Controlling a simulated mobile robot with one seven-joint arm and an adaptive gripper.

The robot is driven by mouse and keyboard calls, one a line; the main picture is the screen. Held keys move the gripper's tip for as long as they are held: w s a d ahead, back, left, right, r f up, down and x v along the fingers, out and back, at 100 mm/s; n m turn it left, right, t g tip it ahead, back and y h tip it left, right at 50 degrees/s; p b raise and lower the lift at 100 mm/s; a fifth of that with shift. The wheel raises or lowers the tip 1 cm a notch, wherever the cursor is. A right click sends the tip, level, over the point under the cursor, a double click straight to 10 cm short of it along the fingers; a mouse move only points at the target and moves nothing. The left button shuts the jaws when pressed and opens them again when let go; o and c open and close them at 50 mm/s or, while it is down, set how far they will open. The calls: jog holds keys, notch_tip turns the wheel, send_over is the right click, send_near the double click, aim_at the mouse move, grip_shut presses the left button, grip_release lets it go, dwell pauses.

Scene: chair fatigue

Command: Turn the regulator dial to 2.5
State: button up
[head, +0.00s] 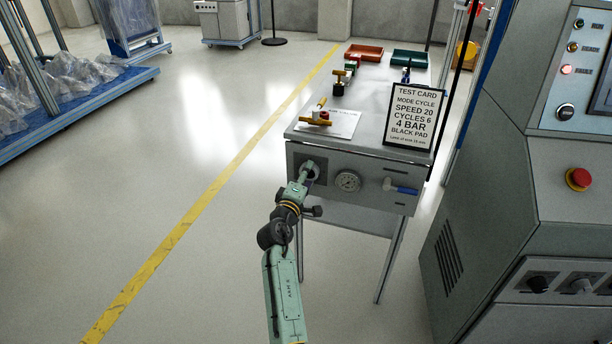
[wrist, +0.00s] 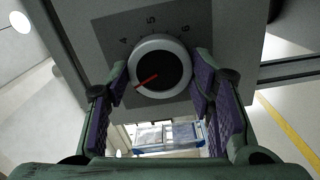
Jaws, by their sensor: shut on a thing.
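The regulator dial (wrist: 162,69) is a round knob with a pale rim, a dark face and a red pointer line, on a grey scale plate (wrist: 190,22) with the numbers 4, 5 and 6 visible in the wrist view. The red line runs from the middle toward the lower left; the number there is hidden. My gripper (wrist: 160,85) has its purple-padded fingers on both sides of the dial, shut on it. In the head view my gripper (head: 305,178) is at the left of the grey table's front panel and covers much of the dial.
A pressure gauge (head: 348,181) and a blue-handled valve (head: 401,189) are to the right on the same panel. A test card (head: 414,116) stands on the table (head: 372,100). A grey machine (head: 500,210) with a red button (head: 579,179) stands at right.

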jog(key=o, duration=1.2)
jog(key=shift+c, duration=0.2)
jog(key=v, duration=1.2)
